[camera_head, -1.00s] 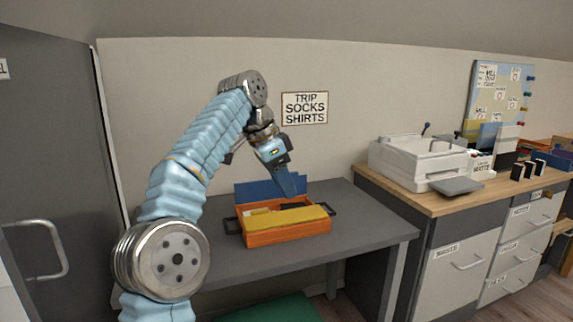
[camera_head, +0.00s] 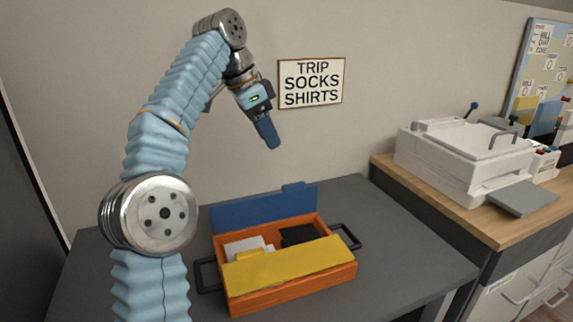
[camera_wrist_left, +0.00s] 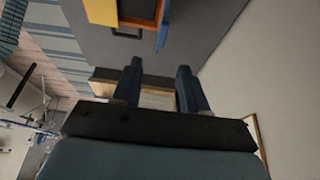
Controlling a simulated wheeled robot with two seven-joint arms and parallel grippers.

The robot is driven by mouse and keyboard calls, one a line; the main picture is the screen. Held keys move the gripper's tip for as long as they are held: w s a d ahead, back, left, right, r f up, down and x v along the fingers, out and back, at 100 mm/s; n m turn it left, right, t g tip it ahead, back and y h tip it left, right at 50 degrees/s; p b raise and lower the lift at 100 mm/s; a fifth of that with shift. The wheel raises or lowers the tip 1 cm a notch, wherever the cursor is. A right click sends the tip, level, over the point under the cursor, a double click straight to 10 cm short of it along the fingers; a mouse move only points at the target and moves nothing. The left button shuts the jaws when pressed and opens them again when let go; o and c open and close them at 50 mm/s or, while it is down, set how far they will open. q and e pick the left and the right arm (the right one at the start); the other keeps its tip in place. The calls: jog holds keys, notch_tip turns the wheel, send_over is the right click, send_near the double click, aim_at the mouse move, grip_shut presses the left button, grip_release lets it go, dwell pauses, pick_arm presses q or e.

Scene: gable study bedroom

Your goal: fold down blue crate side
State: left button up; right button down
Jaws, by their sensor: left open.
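The orange crate (camera_head: 290,294) stands on the grey table. Its blue side (camera_head: 265,208) stands up along the back edge, its top above the orange walls. The blue side shows edge-on in the left wrist view (camera_wrist_left: 163,28), near the crate's orange end (camera_wrist_left: 136,10). A yellow panel (camera_head: 292,265) lies along the crate's front top. My left gripper (camera_head: 268,138) is in the air above and behind the blue side, apart from it. In the left wrist view its two fingers (camera_wrist_left: 158,72) are spread with nothing between them. My right gripper is out of view.
Inside the crate are a white item (camera_head: 245,246) and a dark item (camera_head: 300,235). Black handles (camera_head: 347,237) stick out at both ends. A wall sign (camera_head: 311,83) hangs beside my gripper. A white machine (camera_head: 465,155) stands on the wooden counter at right. The grey table (camera_head: 400,255) is bare right of the crate.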

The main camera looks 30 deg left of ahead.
pick_arm(q)
jog(key=b, duration=0.3)
send_near(292, 185)
jog(key=x, duration=0.8)
jog(key=shift+w+f, duration=0.1)
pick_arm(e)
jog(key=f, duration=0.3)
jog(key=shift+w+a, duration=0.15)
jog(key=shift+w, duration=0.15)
pick_arm(q)
jog(key=shift+c, duration=0.3)
grip_shut()
